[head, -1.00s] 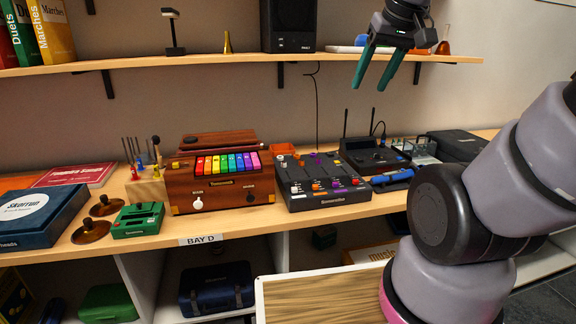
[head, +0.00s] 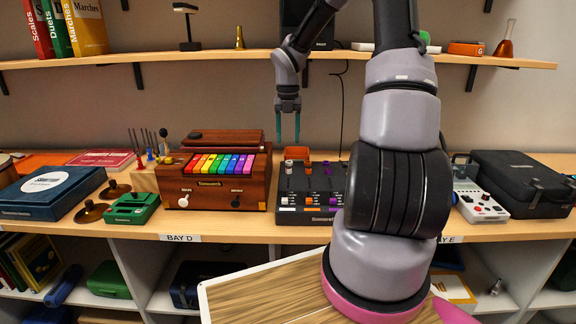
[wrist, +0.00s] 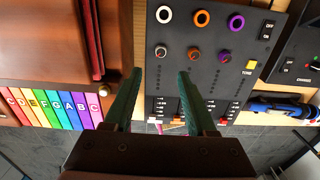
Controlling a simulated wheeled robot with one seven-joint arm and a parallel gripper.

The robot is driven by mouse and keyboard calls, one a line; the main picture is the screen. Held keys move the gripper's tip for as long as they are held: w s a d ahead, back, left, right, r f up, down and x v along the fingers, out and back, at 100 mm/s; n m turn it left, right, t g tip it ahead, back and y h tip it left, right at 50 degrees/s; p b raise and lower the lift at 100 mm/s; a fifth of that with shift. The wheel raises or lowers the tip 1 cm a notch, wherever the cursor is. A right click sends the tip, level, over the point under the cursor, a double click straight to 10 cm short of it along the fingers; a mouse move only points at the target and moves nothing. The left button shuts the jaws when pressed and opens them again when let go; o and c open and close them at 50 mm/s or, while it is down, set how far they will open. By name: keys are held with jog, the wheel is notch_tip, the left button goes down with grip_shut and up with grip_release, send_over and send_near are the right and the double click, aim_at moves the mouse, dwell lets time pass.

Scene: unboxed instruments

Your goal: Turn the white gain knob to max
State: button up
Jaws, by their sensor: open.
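The wooden instrument (head: 215,187) with rainbow keys has a white knob (head: 184,201) at the lower left of its front and a dark knob (head: 236,198) at the right. Its labels are too small to read. The black mixer (head: 302,219) stands to its right; the wrist view shows a white ring-shaped part (wrist: 164,14) and a pale knob (wrist: 161,52) on it. I cannot tell which control is marked gain. My gripper (head: 288,138) is open and empty, pointing down above the mixer's left part; its fingers also show in the wrist view (wrist: 160,75).
A green box (head: 131,208) and brown cymbals (head: 90,212) lie left of the wooden instrument. My arm hides the mixer's right side and what is behind it. A white panel device (head: 482,207) and a dark case (head: 525,182) stand at right. A shelf (head: 225,56) runs above.

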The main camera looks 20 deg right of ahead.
aim_at(289, 168)
notch_tip(289, 168, down, 11)
jog(key=shift+d+r, duration=0.1)
dwell(0.3)
grip_shut()
